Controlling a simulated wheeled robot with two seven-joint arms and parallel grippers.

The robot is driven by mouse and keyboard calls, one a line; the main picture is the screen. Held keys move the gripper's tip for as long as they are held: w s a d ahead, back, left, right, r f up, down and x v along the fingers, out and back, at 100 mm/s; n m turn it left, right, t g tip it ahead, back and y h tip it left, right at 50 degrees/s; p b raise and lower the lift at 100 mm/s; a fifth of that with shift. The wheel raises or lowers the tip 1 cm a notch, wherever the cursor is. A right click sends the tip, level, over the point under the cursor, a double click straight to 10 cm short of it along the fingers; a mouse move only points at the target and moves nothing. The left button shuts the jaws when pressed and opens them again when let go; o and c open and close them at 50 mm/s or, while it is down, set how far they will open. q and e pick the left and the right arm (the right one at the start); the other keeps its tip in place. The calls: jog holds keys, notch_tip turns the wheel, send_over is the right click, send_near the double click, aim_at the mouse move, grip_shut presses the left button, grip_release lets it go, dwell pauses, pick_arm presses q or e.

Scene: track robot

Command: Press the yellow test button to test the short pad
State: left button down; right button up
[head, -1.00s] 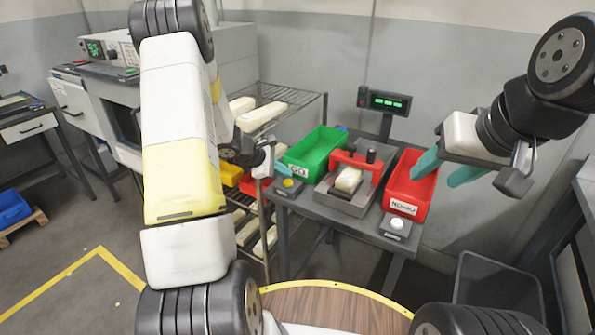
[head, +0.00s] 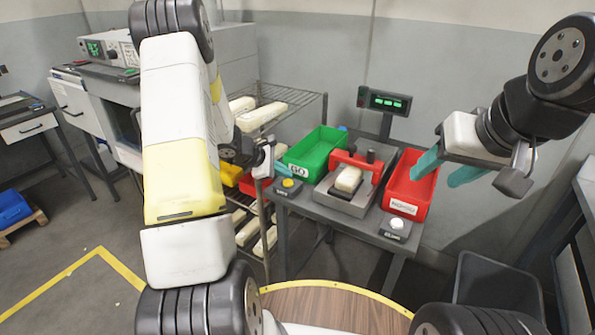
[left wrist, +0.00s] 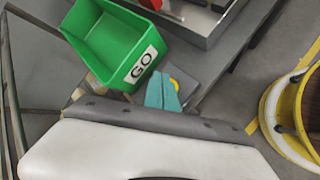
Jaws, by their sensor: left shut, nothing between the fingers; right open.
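The yellow test button (head: 288,183) sits on a small dark box at the left front corner of the bench; in the left wrist view its yellow edge (left wrist: 174,84) shows beside my fingertips. My left gripper (head: 281,171) is shut and empty, its teal fingers just above and behind the button; in the left wrist view the fingers (left wrist: 162,93) partly cover the button box. I cannot tell whether they touch it. The short pad (head: 348,179) is a cream block in the red and grey test fixture (head: 368,163). My right gripper (head: 446,171) is open over the red bin.
A green GO bin (head: 318,150) stands left of the fixture, also in the left wrist view (left wrist: 105,45). A red bin (head: 409,190) and a white button (head: 397,224) are at the right. A wire rack (head: 300,100) with cream pads stands behind left. A display (head: 390,102) shows green lights.

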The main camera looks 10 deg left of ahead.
aim_at(285, 183)
pick_arm(q)
jog(key=shift+f, duration=0.1)
jog(key=shift+f, duration=0.3)
jog(key=shift+f, duration=0.45)
dwell(0.7)
dwell(0.4)
jog(key=shift+r, duration=0.85)
jog(key=shift+r, duration=2.55)
